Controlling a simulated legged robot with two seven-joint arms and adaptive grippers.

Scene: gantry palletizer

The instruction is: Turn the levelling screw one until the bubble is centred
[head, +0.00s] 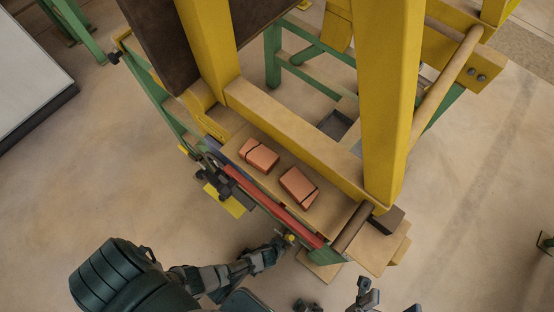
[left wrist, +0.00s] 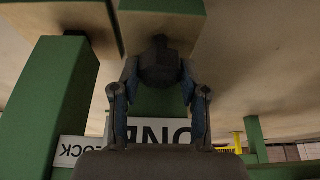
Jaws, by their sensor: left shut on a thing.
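Levelling screw one (left wrist: 160,62) shows in the left wrist view as a dark faceted head below a green beam. My left gripper (left wrist: 160,85) has its two fingers on either side of this head and is shut on it. A white label (left wrist: 150,132) reading "ONE" upside down is behind the fingers, partly hidden. In the head view my left gripper (head: 284,243) is at the near edge of the frame, where the screw is hard to make out. My right gripper (head: 366,294) is at the bottom edge; its jaw state is unclear. I cannot make out the bubble.
A red strip (head: 270,198) runs along the near side. A second label (left wrist: 75,150) reads "LOCK".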

